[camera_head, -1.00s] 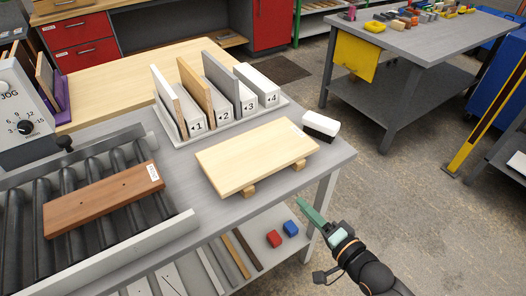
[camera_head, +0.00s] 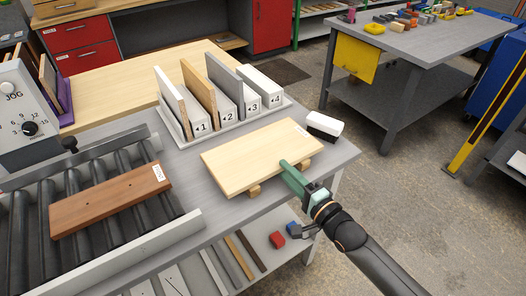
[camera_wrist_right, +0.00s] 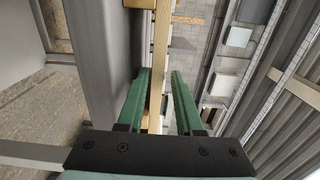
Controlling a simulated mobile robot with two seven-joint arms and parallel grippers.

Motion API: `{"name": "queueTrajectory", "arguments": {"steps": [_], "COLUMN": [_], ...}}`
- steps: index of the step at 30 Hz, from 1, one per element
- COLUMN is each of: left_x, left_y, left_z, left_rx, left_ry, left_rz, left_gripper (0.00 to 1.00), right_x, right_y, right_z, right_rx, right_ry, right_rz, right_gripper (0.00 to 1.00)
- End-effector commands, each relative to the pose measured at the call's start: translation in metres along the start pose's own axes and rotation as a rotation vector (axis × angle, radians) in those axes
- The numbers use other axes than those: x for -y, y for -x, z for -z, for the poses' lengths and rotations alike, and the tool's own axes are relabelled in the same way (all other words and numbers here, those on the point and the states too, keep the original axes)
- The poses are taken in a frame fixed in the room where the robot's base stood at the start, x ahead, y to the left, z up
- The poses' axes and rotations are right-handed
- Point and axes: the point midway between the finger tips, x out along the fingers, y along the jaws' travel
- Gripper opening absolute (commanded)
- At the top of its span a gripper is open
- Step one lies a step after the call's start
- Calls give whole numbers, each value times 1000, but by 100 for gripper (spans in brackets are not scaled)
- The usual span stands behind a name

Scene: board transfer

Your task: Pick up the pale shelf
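The pale shelf (camera_head: 255,160) is a light wooden board with a small white label at its far right corner. It lies flat on small wooden blocks on the grey bench (camera_head: 190,165). My right gripper (camera_head: 287,168) is at the shelf's front right edge. In the right wrist view its green fingers (camera_wrist_right: 160,95) are apart, with the pale edge of the shelf (camera_wrist_right: 160,45) running between them, closer to the left finger. A gap shows beside the right finger. My left gripper is out of view.
A rack with upright boards and numbered blocks (camera_head: 200,127) stands behind the shelf. A white and black block (camera_head: 324,126) sits just right of it. A brown board (camera_head: 110,198) lies on the roller conveyor (camera_head: 75,185) at left. A lower shelf holds strips and small blocks.

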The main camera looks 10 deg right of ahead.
Motion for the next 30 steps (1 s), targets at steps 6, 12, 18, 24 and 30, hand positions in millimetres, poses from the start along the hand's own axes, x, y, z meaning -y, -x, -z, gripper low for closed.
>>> {"name": "queueTrajectory", "arguments": {"steps": [6, 12, 18, 24, 30], "left_x": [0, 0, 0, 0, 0], "left_y": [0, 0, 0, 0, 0], "left_z": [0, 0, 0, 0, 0], "left_rx": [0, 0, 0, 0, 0], "left_ry": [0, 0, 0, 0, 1], "left_rz": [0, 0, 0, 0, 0], "left_gripper": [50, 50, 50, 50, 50], "right_x": [-2, -3, -3, -3, -3], "right_y": [-30, -47, -48, -48, -48], "right_z": [-1, -1, -1, -1, -1], "right_rx": [0, 0, 0, 0, 0], "right_ry": [0, 0, 0, 0, 0], "right_rz": [2, 0, -1, -1, -1], "right_gripper": [35, 35, 35, 18, 0]}}
